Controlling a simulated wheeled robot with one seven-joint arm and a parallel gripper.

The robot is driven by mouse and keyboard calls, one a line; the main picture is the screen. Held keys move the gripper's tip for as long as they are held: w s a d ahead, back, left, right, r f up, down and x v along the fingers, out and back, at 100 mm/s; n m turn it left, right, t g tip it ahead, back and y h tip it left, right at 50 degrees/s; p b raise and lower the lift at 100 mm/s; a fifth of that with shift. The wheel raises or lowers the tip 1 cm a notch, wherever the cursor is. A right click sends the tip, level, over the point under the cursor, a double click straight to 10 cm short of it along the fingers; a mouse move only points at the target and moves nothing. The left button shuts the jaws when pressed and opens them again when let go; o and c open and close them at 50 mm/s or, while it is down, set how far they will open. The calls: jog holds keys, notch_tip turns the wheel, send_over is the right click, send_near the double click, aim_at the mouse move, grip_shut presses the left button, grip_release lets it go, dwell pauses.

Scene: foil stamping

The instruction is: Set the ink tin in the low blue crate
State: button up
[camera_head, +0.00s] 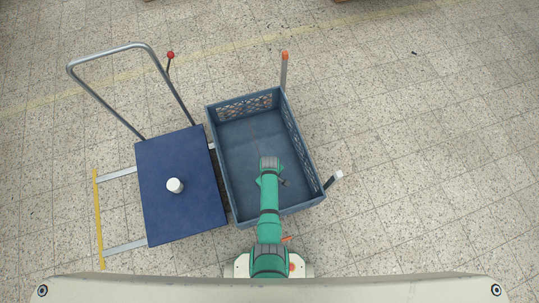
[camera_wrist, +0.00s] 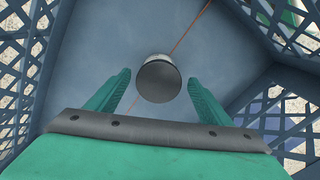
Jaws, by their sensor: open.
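The low blue crate (camera_head: 250,132) stands in the middle of the head view, with lattice side walls and an open top. My gripper (camera_head: 271,181) is over the near part of the crate. In the wrist view my gripper (camera_wrist: 159,84) is open, with a green finger on either side. A round tin with a dark grey end face and a pale side (camera_wrist: 158,80) shows between and just beyond the fingertips, inside the crate, with clear gaps to both fingers. I cannot tell from this angle whether it rests on the crate floor. My arm hides it in the head view.
A dark blue platform (camera_head: 165,213) with a grey tube handle (camera_head: 110,102) stands left of the crate, bearing a white cylinder (camera_head: 175,185). An orange-tipped post (camera_head: 284,72) and a white-tipped post (camera_head: 333,180) stick up beside the crate.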

notch_tip(320, 180, up, 9)
jog(key=s+r+m+t, duration=0.4)
jog(key=s+r+t, duration=0.35)
jog(key=s, duration=0.55)
jog(key=s+r+m+t, duration=0.1)
jog(key=s+r+t, duration=0.1)
jog(key=r, duration=0.9)
jog(key=s+r+m+t, duration=0.2)
jog(key=s+r+t, duration=0.1)
jog(key=r, duration=0.8)
jog(key=s+r+m+t, duration=0.2)
jog(key=s+r+t, duration=0.1)
jog(key=r, duration=0.8)
jog(key=shift+s, duration=0.65)
